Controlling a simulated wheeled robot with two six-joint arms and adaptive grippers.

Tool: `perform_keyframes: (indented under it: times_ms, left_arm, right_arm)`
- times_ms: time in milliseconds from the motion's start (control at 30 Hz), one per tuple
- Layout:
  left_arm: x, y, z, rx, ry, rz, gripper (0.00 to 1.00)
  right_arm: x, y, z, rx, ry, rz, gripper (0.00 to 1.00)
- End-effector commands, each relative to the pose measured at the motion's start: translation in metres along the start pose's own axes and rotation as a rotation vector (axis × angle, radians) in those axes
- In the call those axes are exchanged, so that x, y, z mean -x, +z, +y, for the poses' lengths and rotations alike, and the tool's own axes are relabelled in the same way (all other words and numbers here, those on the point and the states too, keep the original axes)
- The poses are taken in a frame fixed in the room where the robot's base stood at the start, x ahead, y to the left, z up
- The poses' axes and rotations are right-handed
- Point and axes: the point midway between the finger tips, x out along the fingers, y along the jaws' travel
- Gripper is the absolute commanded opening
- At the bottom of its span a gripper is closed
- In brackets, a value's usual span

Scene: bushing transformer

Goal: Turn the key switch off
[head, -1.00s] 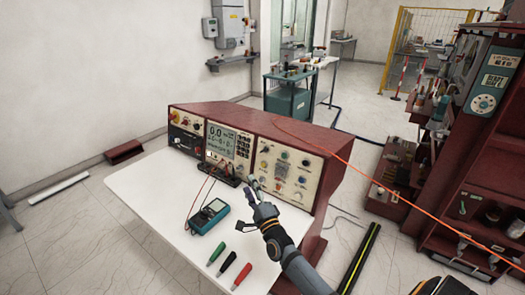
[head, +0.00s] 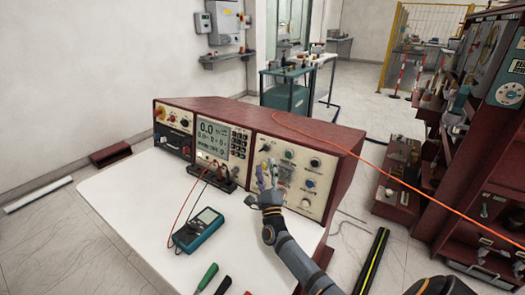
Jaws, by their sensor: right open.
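The red test console (head: 340,142) stands at the back of a white table. Its right panel (head: 322,174) carries several knobs and buttons, among them a green one (head: 289,154) and a blue one (head: 310,183). A small dark switch (head: 266,148) sits at this panel's upper left; I cannot tell for sure which control is the key switch. My right gripper (head: 267,170) is open and points up in front of the left part of this panel, just below that switch. It hides some controls behind it; contact cannot be told. My left gripper is out of view.
A teal multimeter (head: 198,229) with red and black leads lies on the white table (head: 130,215). A green-handled probe (head: 208,276) and others lie at the front edge. An orange cable (head: 400,178) runs from the console to the right. A red rack (head: 480,150) stands at right.

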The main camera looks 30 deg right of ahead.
Motion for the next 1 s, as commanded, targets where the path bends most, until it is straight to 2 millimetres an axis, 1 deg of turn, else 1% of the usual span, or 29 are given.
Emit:
perform_keyframes:
  times_ms: [33, 100, 200, 333, 500, 733, 767, 1000]
  left_arm:
    - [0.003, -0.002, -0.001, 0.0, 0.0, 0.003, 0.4]
    - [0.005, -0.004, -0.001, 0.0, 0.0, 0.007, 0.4]
    - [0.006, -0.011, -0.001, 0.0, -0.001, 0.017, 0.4]
    - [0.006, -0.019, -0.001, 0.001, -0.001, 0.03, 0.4]
    - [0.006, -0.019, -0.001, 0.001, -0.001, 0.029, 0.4]
    - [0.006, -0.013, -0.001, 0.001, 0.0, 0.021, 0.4]
    - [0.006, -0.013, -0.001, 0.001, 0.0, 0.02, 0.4]
    - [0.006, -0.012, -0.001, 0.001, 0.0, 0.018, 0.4]
  right_arm:
    - [-0.013, 0.002, -0.002, 0.0, -0.002, -0.001, 0.53]
    - [-0.029, 0.001, -0.002, 0.0, -0.002, -0.001, 0.53]
    - [-0.049, 0.001, -0.001, 0.002, -0.002, -0.002, 0.53]
    - [-0.068, 0.001, 0.0, 0.0, 0.0, -0.001, 0.53]
    - [-0.079, 0.0, 0.0, 0.001, 0.001, -0.001, 0.53]
    - [-0.08, 0.0, 0.0, 0.001, 0.002, -0.001, 0.53]
    - [-0.079, 0.0, 0.0, 0.001, 0.002, -0.001, 0.51]
    - [-0.079, 0.0, 0.0, 0.001, 0.002, -0.001, 0.18]
